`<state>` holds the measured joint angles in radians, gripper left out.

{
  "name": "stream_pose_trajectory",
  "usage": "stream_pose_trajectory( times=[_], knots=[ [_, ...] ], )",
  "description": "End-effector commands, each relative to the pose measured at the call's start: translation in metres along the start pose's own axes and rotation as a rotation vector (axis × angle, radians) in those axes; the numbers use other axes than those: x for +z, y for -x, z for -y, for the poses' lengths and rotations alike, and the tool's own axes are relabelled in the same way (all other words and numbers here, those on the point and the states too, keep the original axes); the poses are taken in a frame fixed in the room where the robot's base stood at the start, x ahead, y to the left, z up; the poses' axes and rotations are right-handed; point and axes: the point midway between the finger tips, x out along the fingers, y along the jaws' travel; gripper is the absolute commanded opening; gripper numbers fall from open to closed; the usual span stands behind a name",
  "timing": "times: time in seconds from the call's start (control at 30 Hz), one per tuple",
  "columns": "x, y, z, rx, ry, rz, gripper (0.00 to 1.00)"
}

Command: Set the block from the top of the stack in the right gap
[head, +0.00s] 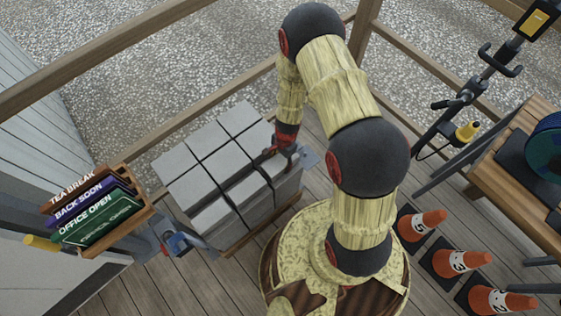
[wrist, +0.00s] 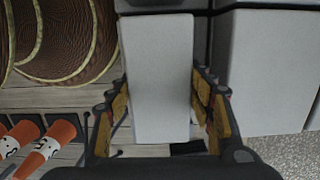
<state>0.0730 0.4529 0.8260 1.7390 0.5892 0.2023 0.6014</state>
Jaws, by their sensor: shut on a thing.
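A stack of pale grey blocks (head: 205,160) stands on the deck, with dark seams and lower spots along its near side. My gripper (head: 283,150) is at the right end of the stack, low against its blocks. In the wrist view my gripper (wrist: 158,100) has a finger on each side of a long pale block (wrist: 157,70) and is shut on it. A larger grey block (wrist: 265,70) lies to the right, with a dark gap between the two. My arm and gripper partly hide the stack's right end in the head view. I cannot tell whether the held block touches what is below it.
Orange cones (head: 420,223) stand on the deck at the right, near a wooden bench (head: 540,200) with a blue reel (head: 548,150). A sign rack (head: 98,215) stands at the left. Wooden railing (head: 180,122) runs behind the stack.

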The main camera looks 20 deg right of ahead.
Motion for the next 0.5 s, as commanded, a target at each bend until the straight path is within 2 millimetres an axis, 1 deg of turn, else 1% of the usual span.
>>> stream_pose_trajectory(
  times=[0.13,0.47,0.5],
  knots=[
    [-0.0011,-0.0048,0.0013,-0.002,0.000,-0.001,0.00],
    [-0.0011,-0.0051,0.0011,-0.002,0.000,-0.001,0.00],
    [-0.0011,-0.0051,0.0011,-0.002,0.000,-0.001,0.55]
  ],
)
